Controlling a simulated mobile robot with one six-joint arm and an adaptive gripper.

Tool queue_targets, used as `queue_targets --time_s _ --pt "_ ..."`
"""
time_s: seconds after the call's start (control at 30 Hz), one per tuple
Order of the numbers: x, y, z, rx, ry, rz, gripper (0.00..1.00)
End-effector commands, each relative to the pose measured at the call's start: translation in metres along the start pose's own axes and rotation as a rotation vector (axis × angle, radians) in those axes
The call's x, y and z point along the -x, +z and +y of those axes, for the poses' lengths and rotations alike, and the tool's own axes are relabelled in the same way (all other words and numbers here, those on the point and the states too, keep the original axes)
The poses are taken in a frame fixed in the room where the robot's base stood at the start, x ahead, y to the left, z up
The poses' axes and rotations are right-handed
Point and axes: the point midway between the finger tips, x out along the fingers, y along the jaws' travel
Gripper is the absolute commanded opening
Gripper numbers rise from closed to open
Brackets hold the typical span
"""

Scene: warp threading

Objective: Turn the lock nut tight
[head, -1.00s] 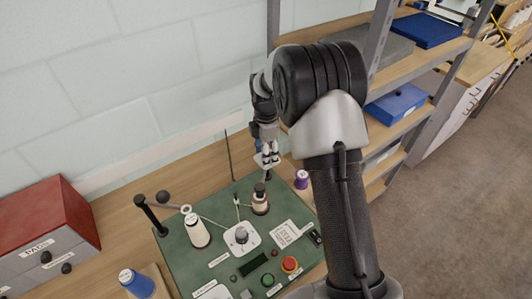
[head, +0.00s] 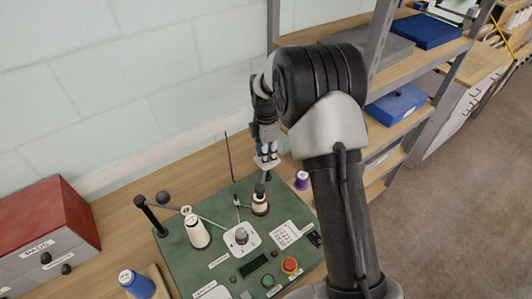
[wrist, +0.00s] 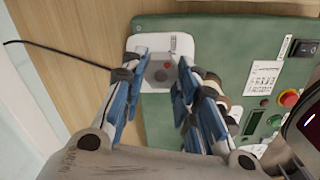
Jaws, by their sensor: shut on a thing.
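My gripper (head: 267,160) points down at the back of the green board (head: 185,245), above a white plate (head: 263,167). In the wrist view my gripper (wrist: 160,75) has its blue-padded fingers on both sides of a small grey round part (wrist: 161,75), apparently the lock nut, over the white plate (wrist: 180,47). The fingers are shut on this part. They hide most of its sides, so its thread and how far it is down cannot be seen. A red dot shows on the grey area beside it.
A spool with a dark top (head: 260,203) stands close below my gripper. A white cone (head: 196,232), a dial (head: 241,236) and a red button (head: 290,265) are on the board. A purple spool (head: 302,180) stands to the right.

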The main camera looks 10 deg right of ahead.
Motion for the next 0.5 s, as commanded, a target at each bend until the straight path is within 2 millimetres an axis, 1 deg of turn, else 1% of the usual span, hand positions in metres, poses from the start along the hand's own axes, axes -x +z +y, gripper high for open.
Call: queue_targets --time_s 0.27,0.5 --pt "0.0007 0.0000 0.0004 -0.071 0.000 0.000 0.04" --pt "0.0011 0.0001 0.0011 -0.241 0.000 0.000 0.04"
